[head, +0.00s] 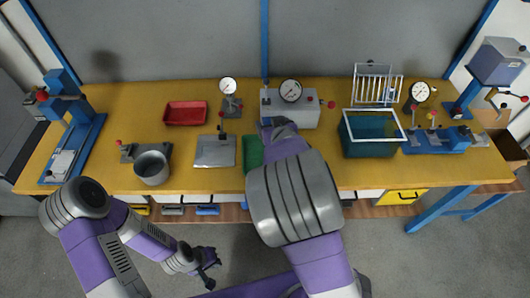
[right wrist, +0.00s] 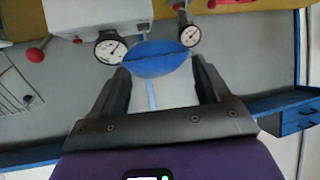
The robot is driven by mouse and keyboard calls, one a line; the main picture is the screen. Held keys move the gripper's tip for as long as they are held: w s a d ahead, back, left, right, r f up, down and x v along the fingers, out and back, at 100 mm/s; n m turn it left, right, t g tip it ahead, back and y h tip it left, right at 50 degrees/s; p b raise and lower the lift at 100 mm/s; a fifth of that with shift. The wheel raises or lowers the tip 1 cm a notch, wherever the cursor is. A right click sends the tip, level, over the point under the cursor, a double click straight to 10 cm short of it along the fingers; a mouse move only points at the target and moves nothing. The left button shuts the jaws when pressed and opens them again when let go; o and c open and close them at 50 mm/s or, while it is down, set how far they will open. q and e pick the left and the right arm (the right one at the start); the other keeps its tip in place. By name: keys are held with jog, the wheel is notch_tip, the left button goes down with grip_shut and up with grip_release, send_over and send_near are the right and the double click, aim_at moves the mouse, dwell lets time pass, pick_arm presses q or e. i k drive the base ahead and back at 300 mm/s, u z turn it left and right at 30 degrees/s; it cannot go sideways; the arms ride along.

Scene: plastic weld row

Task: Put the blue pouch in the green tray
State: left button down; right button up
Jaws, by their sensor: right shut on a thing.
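The blue pouch (right wrist: 155,58) is held between the two fingers of my right gripper (right wrist: 157,75), in the right wrist view. In the head view my right gripper (head: 277,124) is over the middle of the bench, and my forearm hides most of what is below it. The green tray (head: 253,154) lies on the bench just left of that wrist; only its left part shows. My left gripper (head: 207,270) hangs in front of the bench, low in the head view, away from everything; its jaw opening is too small to tell.
A red tray (head: 186,113), a grey plate fixture (head: 214,151) and a metal pot (head: 152,167) stand left of the green tray. A gauge box (head: 304,108) is behind my right gripper. A teal bin with white rim (head: 371,137) and a white wire rack (head: 375,84) stand right.

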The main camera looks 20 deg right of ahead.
aim_at(258, 151)
jog(key=z, duration=0.05)
jog(key=k, duration=0.45)
jog(key=u, duration=0.75)
jog(key=i, duration=1.15)
jog(key=z, duration=0.7)
